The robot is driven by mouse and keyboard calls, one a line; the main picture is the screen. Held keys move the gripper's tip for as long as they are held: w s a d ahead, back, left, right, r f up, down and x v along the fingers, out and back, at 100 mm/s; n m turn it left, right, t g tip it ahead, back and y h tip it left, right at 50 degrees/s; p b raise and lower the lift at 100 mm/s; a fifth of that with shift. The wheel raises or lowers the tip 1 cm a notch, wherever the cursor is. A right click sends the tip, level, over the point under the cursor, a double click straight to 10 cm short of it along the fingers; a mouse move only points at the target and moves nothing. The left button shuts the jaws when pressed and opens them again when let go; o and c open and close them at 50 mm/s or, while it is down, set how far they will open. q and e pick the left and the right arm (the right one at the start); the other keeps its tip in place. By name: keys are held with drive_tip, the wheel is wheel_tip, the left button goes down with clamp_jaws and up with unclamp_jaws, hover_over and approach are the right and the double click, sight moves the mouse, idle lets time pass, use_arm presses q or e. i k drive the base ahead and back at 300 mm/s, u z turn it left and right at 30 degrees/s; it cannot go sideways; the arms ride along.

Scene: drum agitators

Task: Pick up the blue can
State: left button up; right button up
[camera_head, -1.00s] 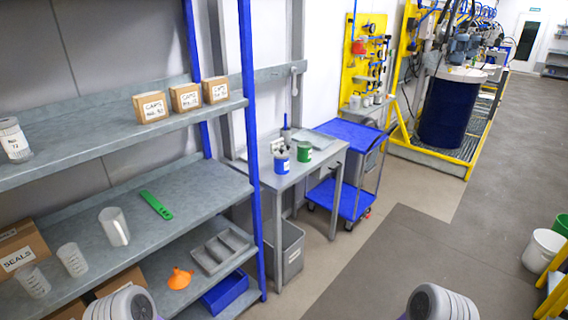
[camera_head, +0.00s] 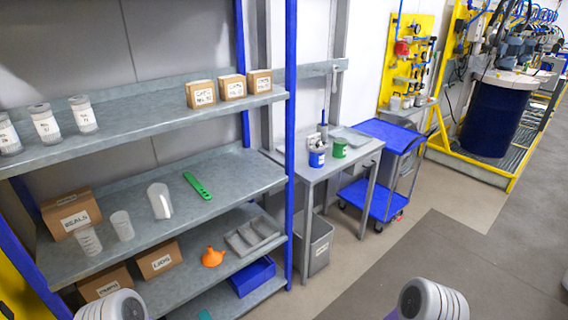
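The blue can (camera_head: 317,158) has a white label and stands upright on the small grey table (camera_head: 346,152) beyond the shelf's right end. A green can (camera_head: 340,148) stands just right of it. Part of my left arm shows at the bottom left and part of my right arm at the bottom middle. Both are well apart from the can. Neither gripper's fingers show.
A grey shelf unit (camera_head: 165,207) with blue posts fills the left, holding boxes, beakers, jars, an orange funnel (camera_head: 212,256) and a green scoop (camera_head: 197,186). A blue cart (camera_head: 391,133) stands right of the table. Open grey floor (camera_head: 450,265) lies at the lower right.

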sight(316, 159)
drive_tip(key=u, duration=0.25)
drive_tip(key=k, duration=0.25)
drive_tip(key=z, duration=0.95)
drive_tip(key=i, duration=1)
drive_tip(key=z, duration=0.3)
drive_tip(key=i, duration=1.3)
drive_tip(key=u, duration=0.85)
